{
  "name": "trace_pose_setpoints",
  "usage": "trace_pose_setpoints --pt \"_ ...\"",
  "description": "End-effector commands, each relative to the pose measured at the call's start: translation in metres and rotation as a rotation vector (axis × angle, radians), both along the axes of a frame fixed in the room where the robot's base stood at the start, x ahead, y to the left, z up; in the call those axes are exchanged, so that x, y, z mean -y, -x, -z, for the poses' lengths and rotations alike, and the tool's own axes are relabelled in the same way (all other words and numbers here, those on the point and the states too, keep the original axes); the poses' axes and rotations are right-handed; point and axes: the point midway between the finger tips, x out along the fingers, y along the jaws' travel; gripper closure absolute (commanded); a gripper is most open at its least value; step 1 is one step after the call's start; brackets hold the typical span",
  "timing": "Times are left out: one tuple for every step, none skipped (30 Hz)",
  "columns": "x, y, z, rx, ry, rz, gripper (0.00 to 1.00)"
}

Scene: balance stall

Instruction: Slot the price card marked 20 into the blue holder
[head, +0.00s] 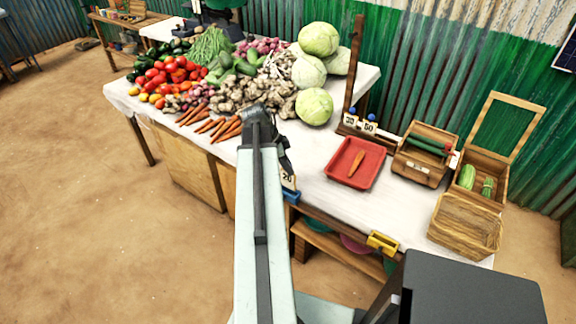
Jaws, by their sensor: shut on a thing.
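The white price card marked 20 (288,181) is upright at the front edge of the stall table, just beyond my arm. My gripper (285,168) is shut on its upper part, and my arm hides some of the fingers. The blue holder (292,196) is on the table's front edge, directly below the card in the picture. The card's lower edge meets the holder in this view; I cannot tell whether it sits in the slot or just above or in front of it.
A yellow holder (382,243) is farther right on the front edge. A red tray (341,163) with a carrot, a wooden box (424,155) and a basket (465,225) stand on the right. Cards marked 30 (349,120) and 50 (369,127) stand behind. Vegetables fill the left.

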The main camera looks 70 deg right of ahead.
Motion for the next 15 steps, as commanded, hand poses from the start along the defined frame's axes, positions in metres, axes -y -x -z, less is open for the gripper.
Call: trace_pose_setpoints --pt "0.000 0.000 0.004 0.000 0.000 0.000 1.00" --pt "0.000 0.000 0.005 0.000 -0.001 0.000 1.00" --pt "0.000 0.000 0.008 0.000 -0.001 0.000 1.00" --pt "0.000 0.000 0.010 0.000 -0.001 0.000 1.00" --pt "0.000 0.000 0.012 -0.001 -0.001 -0.001 1.00" --pt "0.000 0.000 0.014 -0.001 -0.002 0.000 1.00" --pt "0.000 0.000 0.016 -0.001 -0.002 0.000 1.00" --pt "0.000 0.000 0.018 -0.001 -0.002 0.000 1.00" --pt "0.000 0.000 0.021 -0.002 -0.002 0.000 1.00" --pt "0.000 0.000 0.023 -0.002 -0.002 0.000 1.00" --pt "0.000 0.000 0.024 -0.002 -0.002 0.000 1.00" --pt "0.000 0.000 0.026 -0.003 -0.003 0.001 1.00" --pt "0.000 0.000 0.027 -0.003 -0.003 0.001 1.00" --pt "0.000 0.000 0.027 -0.003 -0.003 0.001 1.00" --pt "0.000 0.000 0.028 -0.003 -0.003 0.001 1.00"
